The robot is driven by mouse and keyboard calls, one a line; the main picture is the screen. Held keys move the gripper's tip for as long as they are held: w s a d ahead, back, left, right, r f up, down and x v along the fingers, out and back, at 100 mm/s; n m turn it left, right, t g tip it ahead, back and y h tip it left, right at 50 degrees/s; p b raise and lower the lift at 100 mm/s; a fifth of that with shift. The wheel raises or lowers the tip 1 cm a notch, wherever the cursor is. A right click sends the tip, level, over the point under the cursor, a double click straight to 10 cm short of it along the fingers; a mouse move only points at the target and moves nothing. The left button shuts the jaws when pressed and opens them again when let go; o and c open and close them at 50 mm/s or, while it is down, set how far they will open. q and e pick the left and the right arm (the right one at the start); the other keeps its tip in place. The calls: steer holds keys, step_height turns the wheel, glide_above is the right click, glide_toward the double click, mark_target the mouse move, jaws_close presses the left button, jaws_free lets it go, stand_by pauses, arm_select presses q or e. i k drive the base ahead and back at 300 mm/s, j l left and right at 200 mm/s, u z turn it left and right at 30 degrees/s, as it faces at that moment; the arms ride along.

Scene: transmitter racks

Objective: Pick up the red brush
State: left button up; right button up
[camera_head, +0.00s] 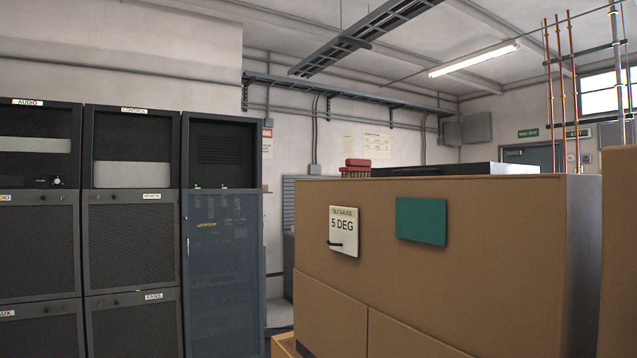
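The red brush (357,163) rests on top of the large brown cabinet (470,270), near its far left part. Its red back faces up and its tan bristles point down. A dark flat box (455,169) lies to the right of the brush on the same top. The cabinet's top surface is seen almost edge-on, so the exact spot of the brush on it is hard to tell. Neither of my grippers shows in the head view.
Dark equipment racks (130,230) stand along the left. The cabinet front carries a "5 DEG" gauge plate (344,231) and a green panel (421,221). Copper pipes (562,95) rise at the right. A door (535,155) is at the back. A narrow gap lies between racks and cabinet.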

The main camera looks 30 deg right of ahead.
mark_target(357, 166)
steer(key=i+u, duration=0.1)
steer(key=i, duration=0.7)
steer(key=i+l+u, duration=0.1)
steer(key=i, duration=0.65)
steer(key=i+l+u, duration=0.15)
steer(key=i, duration=0.65)
steer(key=i+j, duration=0.2)
steer(key=i, duration=0.3)
steer(key=i+j, duration=0.15)
steer(key=i, duration=0.35)
steer(key=i+j, duration=0.2)
steer(key=i, duration=0.3)
steer(key=l+z, duration=0.05)
